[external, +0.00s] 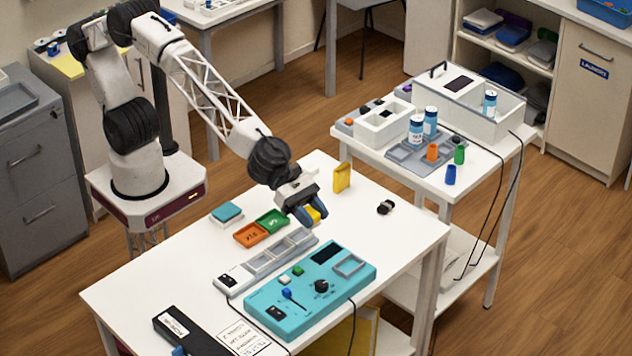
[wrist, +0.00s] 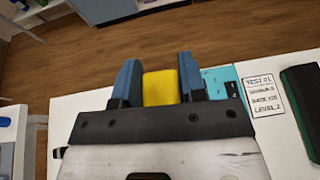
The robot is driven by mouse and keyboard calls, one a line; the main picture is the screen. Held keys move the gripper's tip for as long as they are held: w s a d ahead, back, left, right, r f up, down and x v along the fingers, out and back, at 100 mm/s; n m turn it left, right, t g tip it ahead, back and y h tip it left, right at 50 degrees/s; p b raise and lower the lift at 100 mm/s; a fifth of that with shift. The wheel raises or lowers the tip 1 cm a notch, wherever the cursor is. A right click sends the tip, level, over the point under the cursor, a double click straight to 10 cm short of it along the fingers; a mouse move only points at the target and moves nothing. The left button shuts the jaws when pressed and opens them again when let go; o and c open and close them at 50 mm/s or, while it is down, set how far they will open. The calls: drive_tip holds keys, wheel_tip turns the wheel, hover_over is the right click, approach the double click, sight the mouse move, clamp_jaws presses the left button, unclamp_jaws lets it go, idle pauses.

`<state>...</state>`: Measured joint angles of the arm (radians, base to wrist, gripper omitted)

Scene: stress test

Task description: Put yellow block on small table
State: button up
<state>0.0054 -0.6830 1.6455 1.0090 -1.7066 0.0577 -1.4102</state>
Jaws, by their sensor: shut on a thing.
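My gripper (external: 310,217) has blue fingers and is shut on a yellow block (external: 315,212), over the large white table (external: 395,240). In the wrist view the yellow block (wrist: 160,88) sits between the two blue fingers of my gripper (wrist: 159,75). The block's underside is hidden, so I cannot tell whether it is clear of the tabletop. The smaller white side table (external: 470,187), with a lower shelf, stands beyond the large table to the right. Its front part has some bare surface.
The side table holds a white bin (external: 465,105), blue-and-white bottles (external: 416,130), a grey tray (external: 405,158) and small coloured cylinders. A yellow upright piece (external: 342,177) and a black item (external: 386,207) stand near my gripper. A turquoise control box (external: 310,290) lies closer to the camera.

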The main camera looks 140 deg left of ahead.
drive_tip(key=shift+w+a+r+n+y, duration=0.2)
drive_tip(key=shift+a+r+n+y, duration=0.25)
drive_tip(key=shift+a+r, duration=0.25)
drive_tip(key=shift+s+f, duration=0.1)
drive_tip(key=shift+f, duration=0.05)
